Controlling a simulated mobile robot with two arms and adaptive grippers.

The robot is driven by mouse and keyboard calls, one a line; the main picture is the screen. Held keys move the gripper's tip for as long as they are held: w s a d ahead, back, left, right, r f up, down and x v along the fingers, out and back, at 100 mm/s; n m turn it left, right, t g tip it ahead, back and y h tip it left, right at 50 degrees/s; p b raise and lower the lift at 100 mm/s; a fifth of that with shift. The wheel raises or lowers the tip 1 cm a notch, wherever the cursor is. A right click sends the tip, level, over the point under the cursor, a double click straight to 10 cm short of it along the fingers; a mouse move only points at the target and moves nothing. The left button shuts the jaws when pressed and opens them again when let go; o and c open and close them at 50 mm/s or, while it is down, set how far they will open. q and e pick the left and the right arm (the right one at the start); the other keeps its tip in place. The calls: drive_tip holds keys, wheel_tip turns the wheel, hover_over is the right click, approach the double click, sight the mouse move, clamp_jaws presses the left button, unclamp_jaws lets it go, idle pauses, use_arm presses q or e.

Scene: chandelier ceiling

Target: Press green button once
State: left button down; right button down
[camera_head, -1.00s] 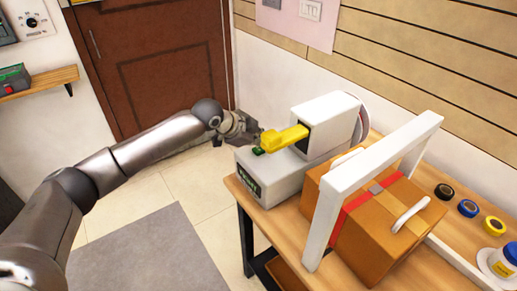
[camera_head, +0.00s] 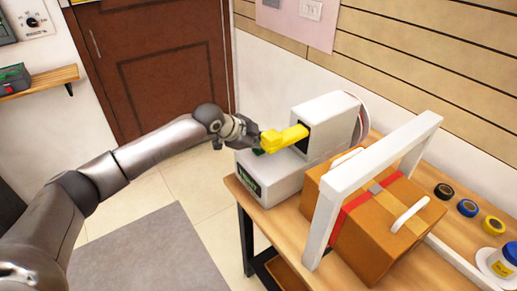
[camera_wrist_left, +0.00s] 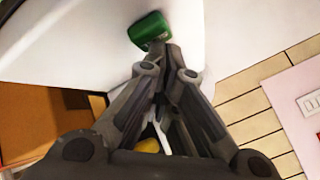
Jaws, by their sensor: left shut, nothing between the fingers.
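The green button (camera_head: 258,151) sits on the low front part of a white machine (camera_head: 270,181) on the wooden table. In the left wrist view the green button (camera_wrist_left: 148,30) shows as a green block on a white surface, just beyond my fingertips. My left gripper (camera_head: 252,141) is shut and empty, right at the button and partly covering it in the head view. In the left wrist view its closed fingertips (camera_wrist_left: 167,55) lie at the button's lower edge; I cannot tell whether they touch it. My right gripper is not in view.
A yellow part (camera_head: 284,138) juts from the machine close beside my left gripper. A white frame (camera_head: 325,215) stands around an orange-brown box (camera_head: 372,228) with red tape. Several tape rolls (camera_head: 468,207) lie at the right. The floor left of the table is clear.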

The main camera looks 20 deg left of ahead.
sight(260, 151)
use_arm(q)
drive_tip(key=shift+f, duration=0.35)
idle(0.4)
drive_tip(key=shift+r+p, duration=0.95)
drive_tip(key=shift+p, duration=0.05)
wheel_tip(260, 151, up, 5)
drive_tip(key=p, duration=0.5)
drive_tip(key=shift+r, duration=0.1)
drive_tip(key=shift+a, duration=0.1)
idle(0.4)
